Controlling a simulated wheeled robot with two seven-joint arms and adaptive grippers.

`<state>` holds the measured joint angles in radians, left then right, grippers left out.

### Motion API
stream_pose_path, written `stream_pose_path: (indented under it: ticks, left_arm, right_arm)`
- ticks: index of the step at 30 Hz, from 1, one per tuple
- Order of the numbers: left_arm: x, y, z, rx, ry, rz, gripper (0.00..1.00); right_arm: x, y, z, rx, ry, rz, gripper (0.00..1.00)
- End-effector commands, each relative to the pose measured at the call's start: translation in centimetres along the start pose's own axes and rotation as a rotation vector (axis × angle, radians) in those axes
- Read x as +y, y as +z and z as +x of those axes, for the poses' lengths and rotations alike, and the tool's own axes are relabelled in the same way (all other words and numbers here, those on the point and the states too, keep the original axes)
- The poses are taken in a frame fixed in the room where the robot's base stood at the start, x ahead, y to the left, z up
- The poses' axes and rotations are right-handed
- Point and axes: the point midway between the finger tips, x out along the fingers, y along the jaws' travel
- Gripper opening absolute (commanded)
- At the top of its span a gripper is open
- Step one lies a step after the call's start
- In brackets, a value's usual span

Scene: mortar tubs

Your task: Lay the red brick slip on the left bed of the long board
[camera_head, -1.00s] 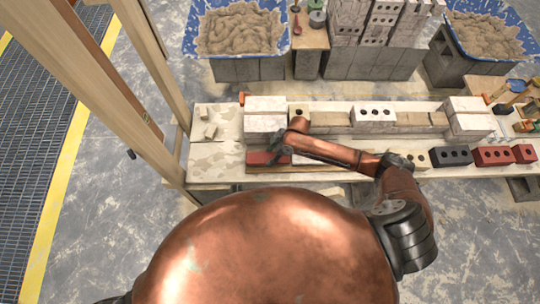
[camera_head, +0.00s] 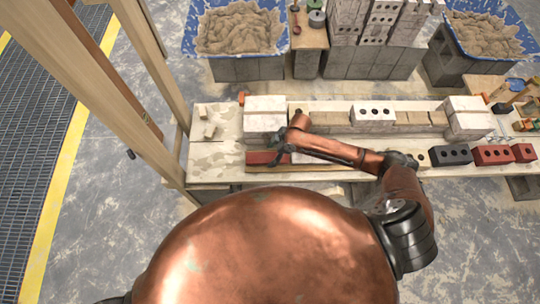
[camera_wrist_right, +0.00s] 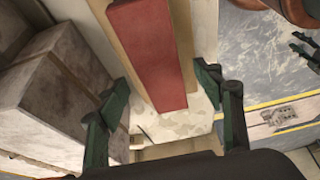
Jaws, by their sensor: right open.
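The red brick slip (camera_head: 262,158) lies flat on the left end of the long board (camera_head: 295,168), near the table's front edge. In the right wrist view the slip (camera_wrist_right: 150,55) rests along a tan strip. My right gripper (camera_head: 281,154) is over the slip's right part in the head view and hides some of it. In the wrist view the right gripper (camera_wrist_right: 161,88) is open, with one finger on each side of the slip and gaps between. Dark finger-like parts at the right edge of the wrist view may be my left gripper (camera_wrist_right: 305,50); its opening is unclear.
Pale blocks (camera_head: 265,113) stand behind the slip at the left, with a low brick course running right. A white holed brick (camera_head: 374,112) sits on that course. Dark (camera_head: 451,155) and red (camera_head: 492,155) holed bricks stand at the right. The table's left end is mostly clear.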

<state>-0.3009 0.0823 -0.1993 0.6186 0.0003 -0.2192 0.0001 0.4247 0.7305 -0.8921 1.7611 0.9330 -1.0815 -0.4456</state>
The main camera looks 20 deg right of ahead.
Motion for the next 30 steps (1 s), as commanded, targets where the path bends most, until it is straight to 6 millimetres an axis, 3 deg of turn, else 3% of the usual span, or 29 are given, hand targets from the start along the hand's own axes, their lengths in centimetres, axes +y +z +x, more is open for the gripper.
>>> stream_pose_path:
  ticks: [9,15,30]
  left_arm:
    - [0.2,-0.2,0.0,0.002,0.002,0.000,0.40]
    - [0.2,-0.2,0.0,0.002,0.002,0.001,0.40]
    - [0.2,-0.5,0.0,0.005,0.002,0.001,0.40]
  right_arm:
    - [0.1,0.0,-6.7,0.000,0.004,-0.002,0.61]
    - [0.1,0.0,-9.5,0.001,0.002,-0.001,0.61]
    - [0.0,0.0,-10.3,0.001,0.002,0.001,0.61]
